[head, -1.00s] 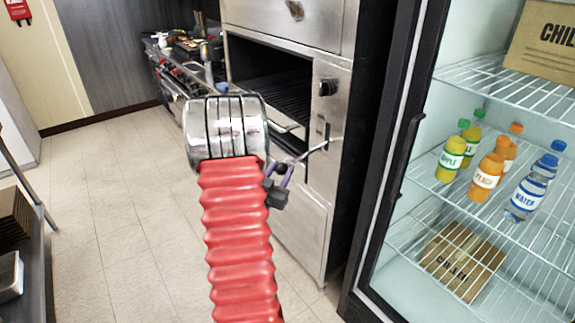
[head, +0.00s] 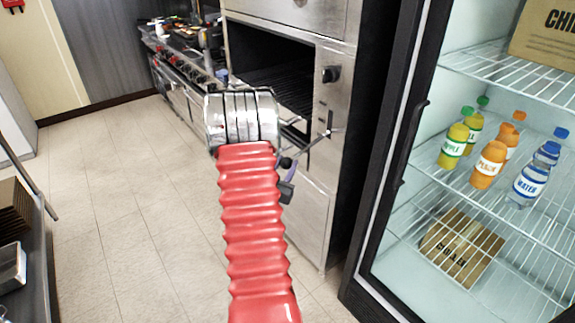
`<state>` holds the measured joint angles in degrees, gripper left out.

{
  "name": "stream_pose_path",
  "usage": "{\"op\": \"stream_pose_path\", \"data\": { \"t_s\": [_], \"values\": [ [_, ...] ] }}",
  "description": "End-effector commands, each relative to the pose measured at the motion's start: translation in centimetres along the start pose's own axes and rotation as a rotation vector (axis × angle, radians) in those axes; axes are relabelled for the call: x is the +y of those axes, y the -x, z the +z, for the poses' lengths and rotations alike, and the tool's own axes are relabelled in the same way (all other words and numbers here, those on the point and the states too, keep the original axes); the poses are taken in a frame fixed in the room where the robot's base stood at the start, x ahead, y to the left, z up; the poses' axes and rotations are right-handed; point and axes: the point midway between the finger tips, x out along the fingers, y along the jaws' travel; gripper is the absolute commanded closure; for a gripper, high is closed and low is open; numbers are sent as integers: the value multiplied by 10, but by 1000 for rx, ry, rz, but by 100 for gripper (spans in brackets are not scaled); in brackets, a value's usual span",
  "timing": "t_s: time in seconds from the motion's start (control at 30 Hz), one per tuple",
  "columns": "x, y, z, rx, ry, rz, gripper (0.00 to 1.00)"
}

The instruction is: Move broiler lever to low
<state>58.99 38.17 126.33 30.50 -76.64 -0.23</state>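The steel broiler (head: 310,215) stands at the centre, with a dark open cavity holding a rack. Its lever (head: 318,141) sticks out from a vertical slot on the right front panel, below a black knob. The lever meets the panel near the lower part of the slot and its rod points toward the lower left of the picture. My gripper (head: 287,178), dark with a purplish part, is just below and left of the lever's outer end. My red ribbed arm partly hides it. I cannot tell whether it touches the lever or how far its fingers are apart.
An open-shelved fridge (head: 408,150) with bottles and cardboard boxes stands close on the right. A cooking range (head: 180,85) is beyond the broiler at the back left. A dark shelf unit (head: 35,255) is at the left edge. The tiled floor between is clear.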

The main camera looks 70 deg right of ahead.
Motion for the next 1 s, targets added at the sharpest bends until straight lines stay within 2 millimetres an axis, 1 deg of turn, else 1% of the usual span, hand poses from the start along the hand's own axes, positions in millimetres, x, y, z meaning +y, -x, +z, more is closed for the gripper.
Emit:
{"op": "stream_pose_path", "data": {
  "t_s": [0.03,0.23,0.57,0.67,0.77,1.0],
  "values": [
    [2,1,1,-3,2,4,64],
    [2,1,1,-2,1,4,50],
    [2,4,1,-2,1,3,50],
    [1,11,1,-2,0,3,50],
    [2,22,1,-3,1,3,50],
    [1,63,1,-4,2,0,50]
  ]
}}
